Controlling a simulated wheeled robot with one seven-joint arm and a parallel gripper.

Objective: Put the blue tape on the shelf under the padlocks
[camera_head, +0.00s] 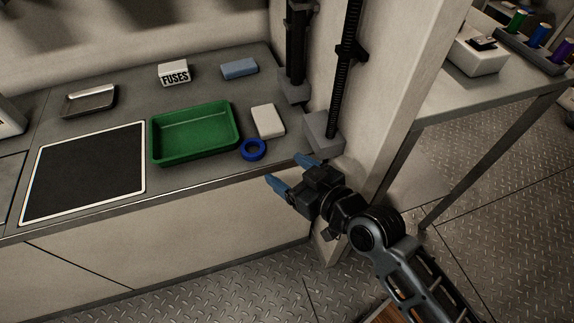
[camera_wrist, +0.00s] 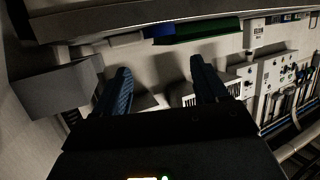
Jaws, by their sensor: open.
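The blue tape (camera_head: 253,149) is a ring lying flat on the grey counter, close to its front edge, right of the green tray. A blue patch that looks like the tape (camera_wrist: 161,32) shows at the counter edge in the wrist view. My gripper (camera_head: 287,171) is open and empty, in front of and to the right of the tape, apart from it. Its two blue fingers stand apart in the wrist view (camera_wrist: 160,74). I cannot make out padlocks or the shelf under them in either view.
The green tray (camera_head: 194,153), a white block (camera_head: 267,122), a FUSES box (camera_head: 174,74), a blue block (camera_head: 239,69) and a metal dish (camera_head: 90,118) stand on the counter. A grey-footed post (camera_head: 324,130) rises right of the tape. A side table (camera_head: 456,97) is at right.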

